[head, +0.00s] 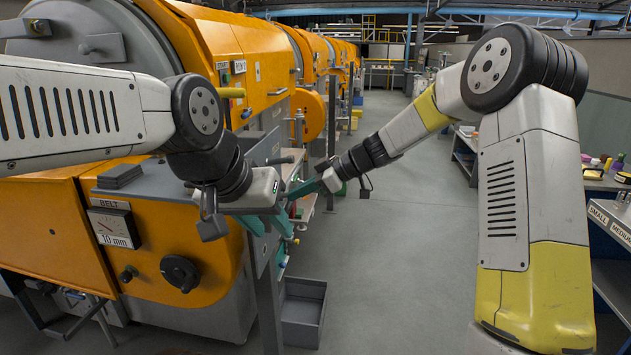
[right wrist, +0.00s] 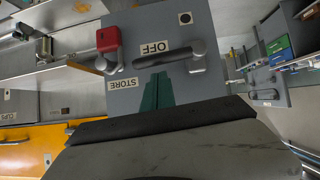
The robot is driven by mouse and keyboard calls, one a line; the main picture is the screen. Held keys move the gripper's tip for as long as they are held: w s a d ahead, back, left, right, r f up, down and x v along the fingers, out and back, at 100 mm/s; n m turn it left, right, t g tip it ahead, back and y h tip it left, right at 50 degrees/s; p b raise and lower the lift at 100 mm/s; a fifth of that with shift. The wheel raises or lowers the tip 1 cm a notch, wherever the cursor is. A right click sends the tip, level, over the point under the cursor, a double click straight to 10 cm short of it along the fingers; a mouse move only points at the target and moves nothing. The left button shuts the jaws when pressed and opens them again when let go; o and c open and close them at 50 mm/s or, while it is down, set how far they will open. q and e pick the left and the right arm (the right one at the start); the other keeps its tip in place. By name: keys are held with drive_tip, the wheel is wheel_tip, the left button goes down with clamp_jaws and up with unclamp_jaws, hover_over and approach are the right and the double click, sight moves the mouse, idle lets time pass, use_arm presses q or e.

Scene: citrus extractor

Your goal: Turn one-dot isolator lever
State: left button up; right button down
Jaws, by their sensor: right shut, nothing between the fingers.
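The one-dot isolator lever (right wrist: 165,57) is a dark grey bar on a grey panel (right wrist: 222,85) in the right wrist view. It lies nearly level in the picture, with its round hub at the right end. A one-dot mark (right wrist: 185,18) is above it. An OFF label (right wrist: 154,48) is beside its upper edge and a STORE label (right wrist: 124,84) is at lower left. My right gripper (right wrist: 158,92) is shut and empty, its green fingers just below the lever; contact is unclear. It also shows in the head view (head: 303,188). My left gripper (head: 270,224) is lower, with teal fingers apart.
A red block (right wrist: 108,40) sits at the panel's left edge. Orange machines (head: 200,265) with a BELT gauge (head: 114,228) fill the left. A grey bin (head: 303,310) stands on the floor below my grippers. The aisle floor (head: 400,220) is clear.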

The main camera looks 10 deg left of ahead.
drive_tip(key=shift+a+f, duration=0.2)
drive_tip(key=shift+f, duration=0.4)
